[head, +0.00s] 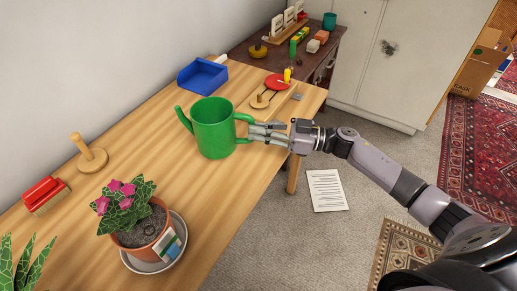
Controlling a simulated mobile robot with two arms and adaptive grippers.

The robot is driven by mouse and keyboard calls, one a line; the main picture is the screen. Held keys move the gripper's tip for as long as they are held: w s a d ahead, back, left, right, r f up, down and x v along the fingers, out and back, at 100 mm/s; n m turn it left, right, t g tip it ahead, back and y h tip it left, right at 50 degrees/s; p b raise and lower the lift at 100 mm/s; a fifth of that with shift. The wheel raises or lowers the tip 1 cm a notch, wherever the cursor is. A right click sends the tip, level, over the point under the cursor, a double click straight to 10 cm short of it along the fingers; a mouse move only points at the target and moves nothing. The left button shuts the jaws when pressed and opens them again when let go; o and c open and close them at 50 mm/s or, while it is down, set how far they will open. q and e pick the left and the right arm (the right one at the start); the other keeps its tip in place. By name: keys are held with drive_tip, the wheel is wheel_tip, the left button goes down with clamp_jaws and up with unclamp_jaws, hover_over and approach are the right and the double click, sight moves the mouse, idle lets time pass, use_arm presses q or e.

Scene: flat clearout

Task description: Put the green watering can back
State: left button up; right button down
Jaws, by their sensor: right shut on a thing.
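The green watering can (213,128) is upright at the middle of the wooden table, with its spout to the left and its handle to the right. My right gripper (262,131) reaches in from the right and is shut on the can's handle. I cannot tell whether the can's base touches the table or is slightly above it. My left gripper is not in view.
On the table (208,215) are a potted plant (150,226) on a saucer, a red block-like thing (46,194), a wooden peg stand (92,160) and a blue tray (201,77). A paper sheet (326,190) lies on the floor.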

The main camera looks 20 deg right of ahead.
drive_tip(key=shift+f+b, duration=0.4)
drive_tip(key=shift+f, duration=3.1)
drive_tip(key=c, duration=1.6)
unclamp_jaws()
drive_tip(key=shift+f, duration=0.1)
drive_tip(key=shift+s+d, duration=0.1)
drive_tip(key=shift+d, duration=0.1)
drive_tip(key=v, duration=1.1)
drive_tip(key=shift+d, duration=0.3)
